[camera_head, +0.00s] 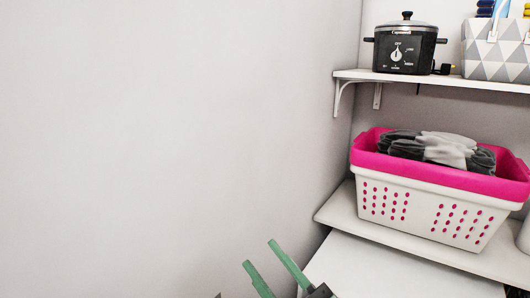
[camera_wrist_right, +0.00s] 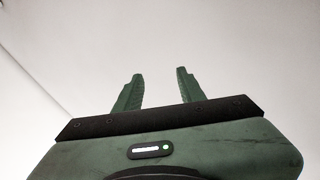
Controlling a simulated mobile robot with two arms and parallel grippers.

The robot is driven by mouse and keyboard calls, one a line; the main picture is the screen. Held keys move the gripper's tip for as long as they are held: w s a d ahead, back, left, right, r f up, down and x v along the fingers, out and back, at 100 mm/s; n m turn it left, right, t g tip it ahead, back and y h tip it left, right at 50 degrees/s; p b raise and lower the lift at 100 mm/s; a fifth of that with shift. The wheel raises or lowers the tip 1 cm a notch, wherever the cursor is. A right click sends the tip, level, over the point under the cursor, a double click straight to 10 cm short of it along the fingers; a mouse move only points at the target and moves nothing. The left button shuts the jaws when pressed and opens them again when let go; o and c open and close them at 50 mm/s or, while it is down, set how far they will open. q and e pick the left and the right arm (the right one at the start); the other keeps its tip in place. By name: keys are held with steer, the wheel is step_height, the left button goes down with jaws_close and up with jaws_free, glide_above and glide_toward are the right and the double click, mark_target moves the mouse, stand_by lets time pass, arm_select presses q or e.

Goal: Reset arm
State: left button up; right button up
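My right gripper (camera_head: 265,260) shows at the bottom of the head view, with two green fingers apart and nothing between them. It is in front of the bare wall, at the left of the white surface below the shelves. In the right wrist view the same gripper (camera_wrist_right: 160,90) has its fingers apart and empty, against a plain pale background. My left gripper is not seen in the head view; only a tiny dark bit shows at the bottom edge, and I cannot tell what it is.
A white and pink laundry basket (camera_head: 436,205) holding dark and grey cloth stands on the lower shelf (camera_head: 345,220) at right. A black slow cooker (camera_head: 405,45) and a patterned grey box (camera_head: 495,52) stand on the upper shelf (camera_head: 450,80). A white surface (camera_head: 390,275) lies below. The wall (camera_head: 170,130) at left is bare.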

steer(key=w+d+f+m+h, duration=0.3)
steer(key=d+f+m+h, duration=1)
steer(key=d+h, duration=0.2)
steer(key=s+d+f+m+g+h, duration=0.2)
steer(key=s+d+f+g, duration=0.25)
steer(key=f, duration=0.45)
steer(key=s+f+g+y, duration=0.1)
steer(key=s+f+g, duration=0.4)
steer(key=s, duration=0.4)
steer(key=s+f+g, duration=0.4)
steer(key=s+f, duration=0.3)
steer(key=s, duration=0.2)
steer(key=s+f+n+g, duration=0.1)
steer(key=s+f, duration=0.1)
steer(key=f, duration=1.2)
steer(key=s+f+g, duration=0.1)
steer(key=s+f, duration=0.1)
steer(key=f, duration=1.3)
steer(key=s+d+f, duration=0.1)
steer(key=s+f, duration=0.6)
steer(key=s, duration=0.1)
steer(key=s+d+f, duration=0.2)
steer(key=s+f, duration=0.5)
steer(key=shift+s+d+g, duration=0.25)
steer(key=shift+s+g, duration=0.1)
steer(key=shift+s, duration=0.05)
